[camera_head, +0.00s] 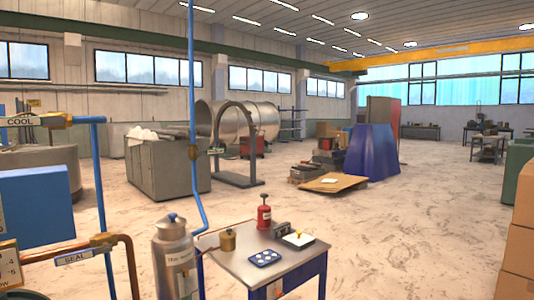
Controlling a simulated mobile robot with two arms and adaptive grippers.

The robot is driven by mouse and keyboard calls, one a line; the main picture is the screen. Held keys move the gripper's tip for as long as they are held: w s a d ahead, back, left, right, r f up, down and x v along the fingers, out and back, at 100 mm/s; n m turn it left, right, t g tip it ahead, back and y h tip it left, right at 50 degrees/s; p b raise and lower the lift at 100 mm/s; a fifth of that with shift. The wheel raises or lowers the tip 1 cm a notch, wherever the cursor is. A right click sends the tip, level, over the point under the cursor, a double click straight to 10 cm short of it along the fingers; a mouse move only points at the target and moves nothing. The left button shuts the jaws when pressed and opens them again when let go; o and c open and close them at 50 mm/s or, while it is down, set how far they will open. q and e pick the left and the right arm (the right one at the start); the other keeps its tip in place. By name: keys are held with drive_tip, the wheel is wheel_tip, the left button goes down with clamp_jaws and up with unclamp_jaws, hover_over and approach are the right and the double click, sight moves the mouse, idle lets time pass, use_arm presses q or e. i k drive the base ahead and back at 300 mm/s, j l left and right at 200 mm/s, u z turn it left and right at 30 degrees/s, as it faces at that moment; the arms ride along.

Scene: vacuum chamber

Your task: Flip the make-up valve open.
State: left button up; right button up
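No part in the head view is legibly marked as the make-up valve, so I cannot tell which one it is. At the left, a blue pipe frame carries a label reading COOL (20,121) with a brass-coloured fitting (54,121) beside it. Lower down, a copper pipe (127,262) bends beside a label reading SEAL (74,258), with a brass fitting (103,240) at the bend. A thin blue pipe (191,110) drops from the ceiling towards a grey metal canister (174,262) with a blue top. Neither of my grippers is in view.
A small table (232,270) at the front holds a red bottle (264,216), a brass-coloured pot (227,240) and a blue tray (264,258). A steel chamber (250,122) lies behind. Cardboard boxes (520,220) stand at the right edge. The floor (410,220) between is clear.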

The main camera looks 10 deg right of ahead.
sight(219, 151)
drive_tip(key=i+l+u, duration=0.35)
drive_tip(key=i+l, duration=0.25)
drive_tip(key=i+l+u, duration=0.2)
drive_tip(key=l, duration=0.25)
drive_tip(key=i+l+u, duration=0.35)
drive_tip(key=i+l, duration=0.15)
drive_tip(key=l, duration=0.35)
